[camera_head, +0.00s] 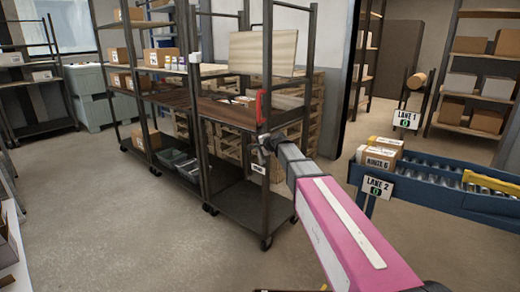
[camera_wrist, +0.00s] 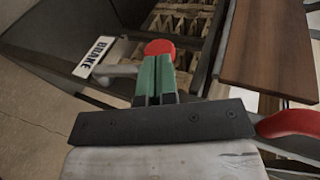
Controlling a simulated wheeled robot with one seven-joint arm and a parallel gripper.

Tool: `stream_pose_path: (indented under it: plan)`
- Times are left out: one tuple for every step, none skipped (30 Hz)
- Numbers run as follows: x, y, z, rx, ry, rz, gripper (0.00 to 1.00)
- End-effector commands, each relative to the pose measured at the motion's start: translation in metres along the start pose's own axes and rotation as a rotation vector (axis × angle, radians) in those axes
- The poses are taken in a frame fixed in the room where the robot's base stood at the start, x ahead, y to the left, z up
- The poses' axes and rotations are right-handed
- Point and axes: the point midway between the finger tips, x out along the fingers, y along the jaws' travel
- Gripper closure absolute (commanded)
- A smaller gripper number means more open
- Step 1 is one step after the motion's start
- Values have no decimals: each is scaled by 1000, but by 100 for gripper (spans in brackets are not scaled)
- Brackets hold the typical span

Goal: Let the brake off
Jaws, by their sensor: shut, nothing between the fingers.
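The brake has a grey lever (camera_wrist: 118,70) with a red knob (camera_wrist: 160,47) on its end, both in the wrist view. A white label reading BRAKE (camera_wrist: 97,57) is beside the lever; a small white plate, likely this label, shows in the head view (camera_head: 258,168). My gripper (camera_wrist: 157,72) has green fingers, shut together and empty. The fingertips are right at the knob in the picture, hiding its lower part. I cannot tell whether they touch it. In the head view my gripper (camera_head: 267,144) is at the cart's near post, and the knob is not distinguishable there.
The wheeled shelf cart (camera_head: 235,195) has dark posts, a wooden shelf and a red handle (camera_head: 260,106), which also shows at right in the wrist view (camera_wrist: 290,122). A blue roller conveyor (camera_head: 440,182) with a LANE 2 sign (camera_head: 378,187) stands right.

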Motion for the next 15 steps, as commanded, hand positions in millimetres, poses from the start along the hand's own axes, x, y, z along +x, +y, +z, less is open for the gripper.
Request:
stream_pose_path:
  plan:
    - [6,-4,0,-8,-2,30,100]
    - [8,-6,0,-11,-2,50,100]
    - [10,-7,1,-15,-1,76,100]
    - [13,-8,1,-17,-2,97,100]
    - [15,-9,1,-20,-1,117,100]
    - [18,-10,1,-24,-1,146,100]
    - [21,-10,1,-28,-1,168,100]
    - [23,-12,2,-32,-1,190,100]
    - [27,-13,3,-36,-1,219,100]
    - [29,-14,3,-39,-2,243,100]
    - [32,-15,3,-43,-1,265,100]
    - [35,-15,4,-47,-1,295,100]
    - [38,-15,4,-50,0,318,100]
    - [40,-16,4,-54,-1,340,100]
    - [43,-16,5,-57,-1,370,100]
